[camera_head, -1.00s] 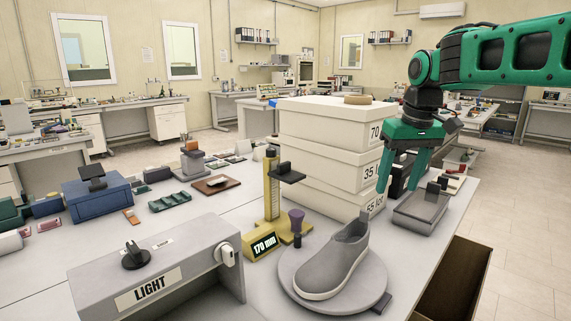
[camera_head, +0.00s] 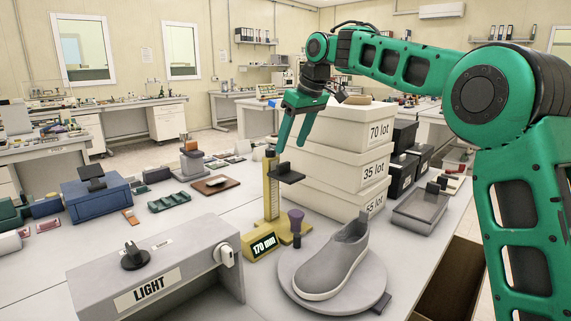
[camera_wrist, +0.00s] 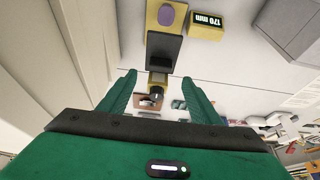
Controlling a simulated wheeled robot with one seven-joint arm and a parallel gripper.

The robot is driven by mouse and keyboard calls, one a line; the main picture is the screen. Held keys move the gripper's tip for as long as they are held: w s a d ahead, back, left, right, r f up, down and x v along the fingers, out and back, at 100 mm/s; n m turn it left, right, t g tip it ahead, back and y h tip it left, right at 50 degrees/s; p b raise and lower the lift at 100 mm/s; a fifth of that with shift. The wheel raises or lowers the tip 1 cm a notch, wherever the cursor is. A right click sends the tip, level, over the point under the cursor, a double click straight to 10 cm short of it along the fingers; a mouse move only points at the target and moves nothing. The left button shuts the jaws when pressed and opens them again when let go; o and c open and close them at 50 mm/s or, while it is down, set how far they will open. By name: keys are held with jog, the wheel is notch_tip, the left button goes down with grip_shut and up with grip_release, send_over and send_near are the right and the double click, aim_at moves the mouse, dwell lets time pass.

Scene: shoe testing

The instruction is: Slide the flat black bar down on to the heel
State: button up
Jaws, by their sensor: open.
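The flat black bar (camera_head: 287,173) sits high on an upright yellow post (camera_head: 270,200) and juts to the right. In the wrist view the bar (camera_wrist: 163,48) shows as a dark plate just beyond my fingertips. My gripper (camera_head: 291,146) is open and empty, fingers pointing down, just above the bar and the post's top. In the wrist view my gripper (camera_wrist: 159,78) has its fingers on either side of the post line; I cannot tell if they touch it. The grey shoe (camera_head: 335,262) stands on a round grey plate (camera_head: 290,285), its heel at the upper right, clear of the bar.
A purple knob (camera_head: 296,217) stands on the yellow base, beside a display (camera_head: 264,246) reading 170 mm. Stacked white boxes (camera_head: 325,150) rise close to the right of my gripper. A grey LIGHT box (camera_head: 155,275) is at the front left. A grey tray (camera_head: 420,205) lies at right.

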aim_at(284, 163)
jog(key=x, duration=0.7)
jog(key=shift+a+f, duration=0.1)
jog(key=shift+f, duration=0.1)
jog(key=shift+w, duration=0.1)
grip_shut()
notch_tip(284, 163, down, 10)
jog(key=shift+f, duration=0.2)
grip_release()
